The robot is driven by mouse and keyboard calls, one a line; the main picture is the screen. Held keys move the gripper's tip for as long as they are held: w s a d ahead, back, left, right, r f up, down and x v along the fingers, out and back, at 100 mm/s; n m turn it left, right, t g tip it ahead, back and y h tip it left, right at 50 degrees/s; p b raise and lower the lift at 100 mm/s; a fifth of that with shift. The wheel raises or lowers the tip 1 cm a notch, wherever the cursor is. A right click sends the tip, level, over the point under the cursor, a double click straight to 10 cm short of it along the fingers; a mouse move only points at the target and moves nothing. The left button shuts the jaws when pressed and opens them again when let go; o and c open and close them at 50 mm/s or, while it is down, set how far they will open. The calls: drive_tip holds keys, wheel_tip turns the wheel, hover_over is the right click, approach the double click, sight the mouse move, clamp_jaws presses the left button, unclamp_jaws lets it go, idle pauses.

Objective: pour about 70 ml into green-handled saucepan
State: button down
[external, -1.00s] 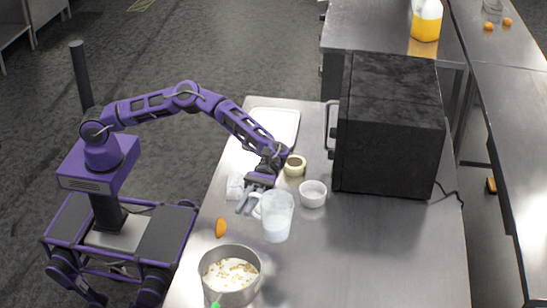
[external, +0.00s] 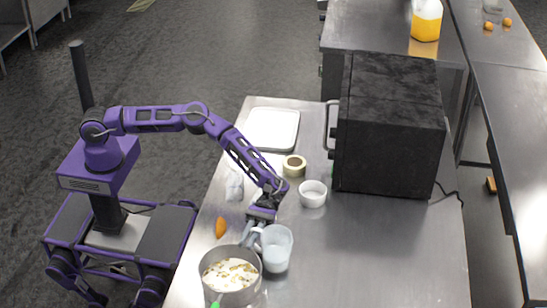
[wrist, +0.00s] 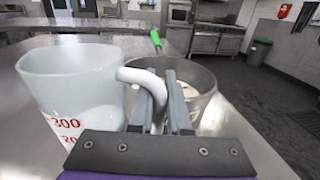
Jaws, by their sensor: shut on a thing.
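My gripper (external: 253,236) is shut on the handle of a translucent measuring jug (external: 277,252). In the wrist view the jug (wrist: 72,90) is at the left with red markings, and its handle (wrist: 150,85) runs between my fingers (wrist: 165,95). The jug looks upright; its liquid level is hard to tell. The metal saucepan (external: 231,292) stands at the table's near end, just left of the jug, with pale contents and light brown bits inside. Its green handle (external: 215,304) points to the bottom edge; in the wrist view the green handle (wrist: 156,41) shows beyond the jug.
An orange item (external: 221,227) lies left of my gripper, near a clear glass-like item (external: 234,187). A white bowl (external: 313,194), a small round pot (external: 294,166) and a white tray (external: 271,129) are farther back. A black oven (external: 389,125) stands right. The table's right front is clear.

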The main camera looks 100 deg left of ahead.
drive_tip(key=shift+r, duration=0.2)
drive_tip(key=m+t+y, duration=0.1)
drive_tip(key=m+y, duration=0.1)
drive_tip(key=s+d+r+m+t+y+p, duration=0.1)
drive_tip(key=m+t+y, duration=0.1)
drive_tip(key=y, duration=0.1)
drive_tip(key=s+m+t+y+p, duration=0.1)
drive_tip(key=m+t+y, duration=0.1)
drive_tip(key=y, duration=0.1)
drive_tip(key=shift+s+d+r, duration=0.15)
drive_tip(key=shift+d, duration=0.25)
idle(0.8)
drive_tip(key=shift+w+a+r+m+t+y+b, duration=0.15)
drive_tip(key=shift+w+r+m+t+y+b, duration=0.1)
drive_tip(key=shift+m+t+y+b, duration=0.25)
idle(0.4)
drive_tip(key=shift+s+d+r+t+y+b, duration=0.2)
drive_tip(key=shift+s+d+t+y+b, duration=0.15)
drive_tip(key=shift+t, duration=0.45)
idle(2.0)
